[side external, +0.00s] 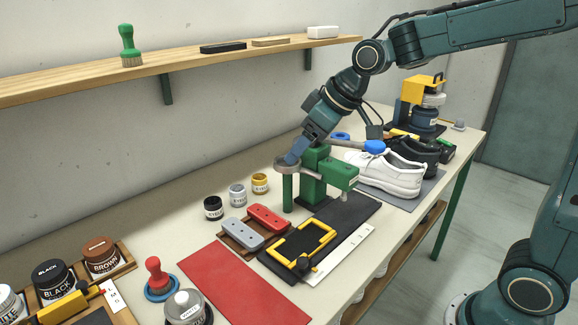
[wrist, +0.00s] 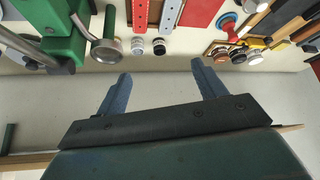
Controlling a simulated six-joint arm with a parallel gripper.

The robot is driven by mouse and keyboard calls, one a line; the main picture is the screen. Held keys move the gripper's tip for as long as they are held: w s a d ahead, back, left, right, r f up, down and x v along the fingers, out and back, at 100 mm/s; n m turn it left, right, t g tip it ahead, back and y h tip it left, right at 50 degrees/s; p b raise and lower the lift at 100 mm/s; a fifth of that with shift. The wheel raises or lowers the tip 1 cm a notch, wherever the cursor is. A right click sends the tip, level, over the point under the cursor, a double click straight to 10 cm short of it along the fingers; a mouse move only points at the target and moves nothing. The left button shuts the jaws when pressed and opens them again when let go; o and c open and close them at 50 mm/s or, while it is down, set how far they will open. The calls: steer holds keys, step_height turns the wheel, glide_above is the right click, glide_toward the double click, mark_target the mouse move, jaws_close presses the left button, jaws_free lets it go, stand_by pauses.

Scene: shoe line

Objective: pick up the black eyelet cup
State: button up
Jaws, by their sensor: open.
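The black eyelet cup (side external: 213,208) stands upright on the pale bench, at the left end of a short row of small cups. In the wrist view a dark-topped cup (wrist: 158,46), likely the black one, lies beyond the fingertips. My gripper (side external: 289,160) is up and to the right of the row, near the green press. Its two blue fingers show spread apart in the wrist view (wrist: 161,70), with nothing between them. The fingertips are partly hard to make out in the side view.
A grey cup (side external: 237,195) and a yellow cup (side external: 260,184) stand beside the black one. The green press (side external: 316,182) with its metal dish is close to my gripper. Grey and red plates (side external: 242,233) lie in front of the cups. A wooden shelf (side external: 190,66) runs along the wall.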

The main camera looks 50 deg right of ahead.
steer(key=n+y, duration=0.2)
glide_toward(215, 201)
steer(key=shift+n+t+y, duration=0.4)
steer(key=shift+n+y, duration=0.3)
steer(key=f, duration=0.1)
steer(key=w+f, duration=0.1)
steer(key=f, duration=0.1)
steer(key=a+f, duration=0.1)
steer(key=shift+w+f, duration=0.15)
steer(key=shift+w, duration=0.25)
steer(key=shift+w+f, duration=0.1)
steer(key=shift+f, duration=0.1)
steer(key=shift+a+f, duration=0.1)
steer(key=shift+x, duration=0.85)
steer(key=shift+w+a+f, duration=0.1)
steer(key=shift+w, duration=0.1)
steer(key=shift+x, duration=2.6)
steer(key=shift+w, duration=0.15)
